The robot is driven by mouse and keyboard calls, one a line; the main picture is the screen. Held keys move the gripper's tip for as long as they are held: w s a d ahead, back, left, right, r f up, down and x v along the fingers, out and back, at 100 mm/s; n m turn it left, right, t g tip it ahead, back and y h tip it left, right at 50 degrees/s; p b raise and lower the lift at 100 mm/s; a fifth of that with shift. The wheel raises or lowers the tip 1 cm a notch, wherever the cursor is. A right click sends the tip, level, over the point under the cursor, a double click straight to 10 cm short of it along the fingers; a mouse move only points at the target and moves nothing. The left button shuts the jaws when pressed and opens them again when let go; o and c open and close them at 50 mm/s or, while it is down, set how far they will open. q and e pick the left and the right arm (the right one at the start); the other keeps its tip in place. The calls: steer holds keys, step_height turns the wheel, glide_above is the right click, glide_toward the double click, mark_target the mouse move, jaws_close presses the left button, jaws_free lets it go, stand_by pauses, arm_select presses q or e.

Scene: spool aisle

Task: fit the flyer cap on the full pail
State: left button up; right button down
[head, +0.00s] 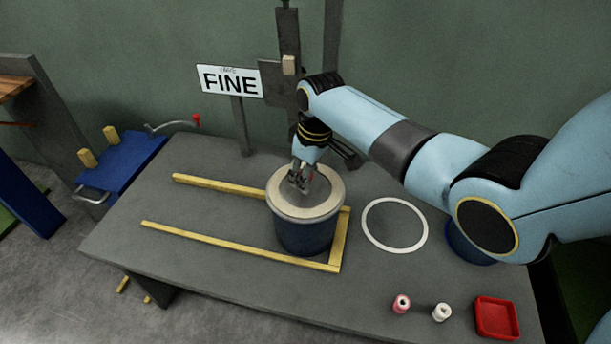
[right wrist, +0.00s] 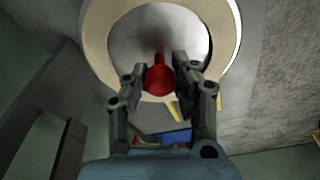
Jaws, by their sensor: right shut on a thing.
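The dark blue pail (head: 304,238) stands on the grey table inside the right end of a yellow rail frame (head: 240,250). The flyer cap, a beige ring (head: 283,202) with a grey metallic middle, is over the pail's top; it also shows in the right wrist view (right wrist: 97,40). I cannot tell whether it is fully seated. My right gripper (head: 299,186) comes down over the cap's middle. In the right wrist view its fingers (right wrist: 166,80) are shut on a red knob (right wrist: 158,78) at the cap. My left gripper is not in view.
A white ring (head: 424,232) lies flat right of the pail. Another blue container (head: 466,247) is partly behind my right arm. A pink spool (head: 401,304), a white spool (head: 441,312) and a red tray (head: 497,318) are near the front edge. A FINE sign (head: 230,81) stands behind.

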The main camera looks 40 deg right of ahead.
mark_target(312, 190)
steer(key=shift+f, duration=0.15)
steer(key=c, duration=1.1)
jaws_free()
steer(key=shift+o, duration=0.2)
steer(key=shift+r, duration=0.6)
step_height(312, 190, up, 11)
steer(key=s+p, duration=0.1)
steer(key=p, duration=0.1)
steer(key=shift+s+d, duration=0.35)
